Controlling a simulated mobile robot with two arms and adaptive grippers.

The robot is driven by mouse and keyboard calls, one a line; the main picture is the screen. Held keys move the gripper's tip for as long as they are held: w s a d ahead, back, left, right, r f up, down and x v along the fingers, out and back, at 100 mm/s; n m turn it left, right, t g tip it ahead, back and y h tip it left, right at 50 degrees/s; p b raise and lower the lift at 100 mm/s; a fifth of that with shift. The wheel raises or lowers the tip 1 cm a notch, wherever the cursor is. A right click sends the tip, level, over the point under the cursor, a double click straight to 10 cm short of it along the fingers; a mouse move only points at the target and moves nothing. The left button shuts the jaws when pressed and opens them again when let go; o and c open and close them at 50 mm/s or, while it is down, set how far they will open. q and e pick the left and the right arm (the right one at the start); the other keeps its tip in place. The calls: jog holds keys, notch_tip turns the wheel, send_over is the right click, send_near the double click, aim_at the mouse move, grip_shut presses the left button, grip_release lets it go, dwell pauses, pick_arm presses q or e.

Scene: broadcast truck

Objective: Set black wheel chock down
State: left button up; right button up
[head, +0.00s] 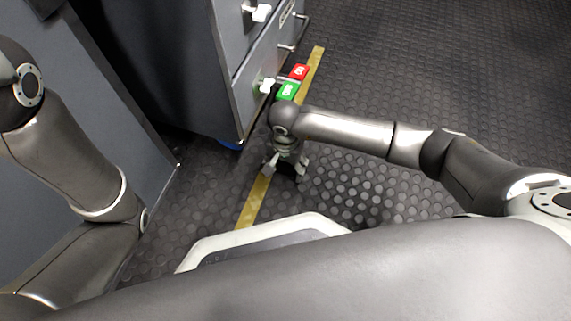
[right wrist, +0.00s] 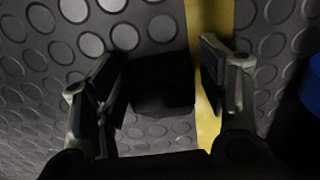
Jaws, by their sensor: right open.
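The black wheel chock (right wrist: 162,82) shows in the right wrist view as a dark block on or just above the studded floor, beside a yellow floor strip. My right gripper (right wrist: 165,85) is open, with one finger on each side of the chock and a visible gap on the left. In the head view my right gripper (head: 286,172) points down close to the floor, and the chock is a small dark shape mostly hidden by it. Whether the chock's underside touches the floor is hard to tell. My left arm shows at the left, but its gripper is out of view.
A grey cabinet (head: 190,60) with white-handled drawers and a blue wheel (head: 231,145) stands left of the gripper. The yellow strip (head: 256,195) crosses the floor. Floor to the right is clear.

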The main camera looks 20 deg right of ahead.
notch_tip(320, 180, up, 12)
jog(key=p, duration=0.7)
jog(key=shift+r+p, duration=0.15)
jog(key=shift+p, duration=0.25)
